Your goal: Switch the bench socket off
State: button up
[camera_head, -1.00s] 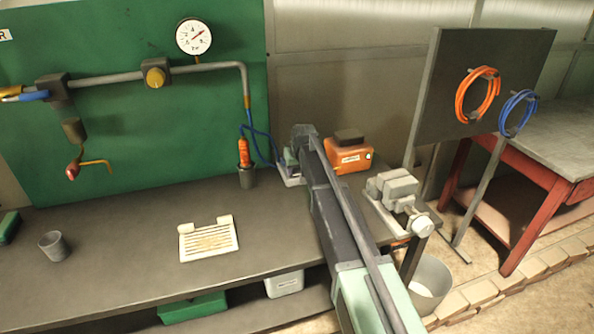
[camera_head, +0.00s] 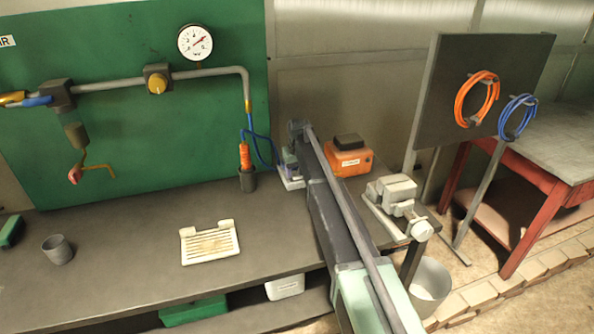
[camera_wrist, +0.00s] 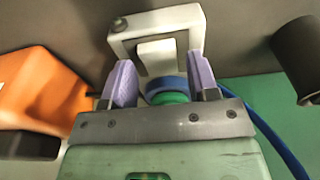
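The bench socket (camera_wrist: 118,45) is a white angular frame with a pale block in its middle, in the wrist view just beyond my fingertips. I cannot tell the switch's position. A green round part (camera_wrist: 170,97) ringed in blue shows between my fingers, partly hidden by my gripper body. My gripper (camera_wrist: 162,72) has its two purple fingers apart, with nothing clamped between them. In the head view my gripper (camera_head: 289,158) is at the back of the bench, and a white edge of the socket (camera_head: 292,184) shows below it. My arm hides the rest.
An orange box (camera_head: 347,160) stands close right of my gripper. A dark cup (camera_head: 246,182) with an orange-handled tool and a blue cable (camera_head: 262,150) are close left. A vise (camera_head: 395,192) is at the bench's right end. The bench middle (camera_head: 140,225) is mostly clear.

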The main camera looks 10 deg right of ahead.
aim_at(298, 177)
jog(key=shift+o, duration=0.3)
notch_tip(298, 177, up, 11)
jog(key=s+p, duration=0.1)
jog(key=p, duration=0.9)
jog(key=shift+s+f+p, duration=0.15)
jog(key=shift+s+p, duration=0.05)
jog(key=shift+p, duration=0.2)
jog(key=shift+d, duration=0.1)
jog(key=s+m+g, duration=0.1)
jog(key=s, duration=3.9)
jog(key=shift+s+f+g+b, duration=0.2)
jog(key=shift+f+g+b, duration=0.1)
jog(key=shift+f, duration=0.05)
